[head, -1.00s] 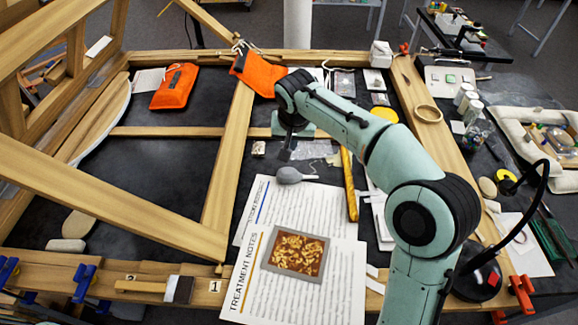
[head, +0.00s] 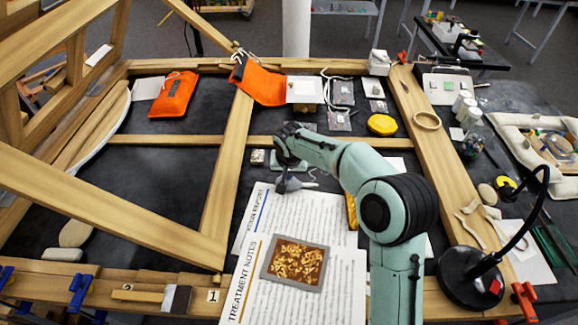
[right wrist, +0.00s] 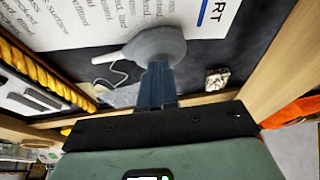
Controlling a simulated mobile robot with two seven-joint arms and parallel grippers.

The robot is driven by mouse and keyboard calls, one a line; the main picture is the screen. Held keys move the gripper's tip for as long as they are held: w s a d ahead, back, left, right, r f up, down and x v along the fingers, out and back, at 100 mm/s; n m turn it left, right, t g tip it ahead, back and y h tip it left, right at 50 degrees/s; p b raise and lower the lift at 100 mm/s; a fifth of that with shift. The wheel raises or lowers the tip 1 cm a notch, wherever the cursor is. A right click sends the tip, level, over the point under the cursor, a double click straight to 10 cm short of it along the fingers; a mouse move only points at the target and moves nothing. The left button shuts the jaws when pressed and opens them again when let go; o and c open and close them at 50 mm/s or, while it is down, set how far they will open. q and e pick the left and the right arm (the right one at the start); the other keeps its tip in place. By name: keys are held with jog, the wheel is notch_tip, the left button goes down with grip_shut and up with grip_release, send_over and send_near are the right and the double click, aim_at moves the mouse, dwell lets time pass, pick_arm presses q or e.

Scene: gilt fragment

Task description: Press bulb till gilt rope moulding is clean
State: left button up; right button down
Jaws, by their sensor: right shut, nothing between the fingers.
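The grey rubber bulb (head: 290,185) lies at the top edge of the printed sheets, its nozzle pointing right in the head view. It also shows in the right wrist view (right wrist: 160,44), directly beyond the fingertips. My right gripper (head: 281,173) is shut and empty, pointing down over the bulb; the fingertips (right wrist: 157,68) overlap the bulb's near edge. I cannot tell whether they touch it. The gilt rope moulding (head: 351,212) is mostly hidden behind my right arm; its twisted gold length (right wrist: 45,75) shows at the left of the right wrist view. My left gripper is not in view.
Treatment notes (head: 255,285) with a gilt-flake picture cover the front middle. A wooden frame (head: 228,170) crosses the table at left. A black lamp base (head: 470,285) stands at right. A small speckled block (right wrist: 217,78) lies near the bulb.

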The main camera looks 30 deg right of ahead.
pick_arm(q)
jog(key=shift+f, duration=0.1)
pick_arm(e)
jog(key=shift+f, duration=0.25)
notch_tip(320, 180, down, 2)
jog(key=shift+f+b, duration=0.1)
jog(key=shift+b, duration=0.65)
jog(key=shift+s, duration=0.1)
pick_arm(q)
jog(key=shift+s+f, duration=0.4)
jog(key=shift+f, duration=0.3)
pick_arm(e)
jog(key=shift+r, duration=0.25)
jog(key=r+p, duration=0.2)
jog(key=r, duration=0.1)
jog(key=r+p, duration=0.1)
jog(key=shift+d+r, duration=0.25)
jog(key=shift+r, duration=0.05)
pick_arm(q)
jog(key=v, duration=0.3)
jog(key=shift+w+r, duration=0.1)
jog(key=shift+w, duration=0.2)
pick_arm(e)
jog(key=v, duration=0.9)
jog(key=shift+s+a+r, duration=0.2)
jog(key=shift+s, duration=0.1)
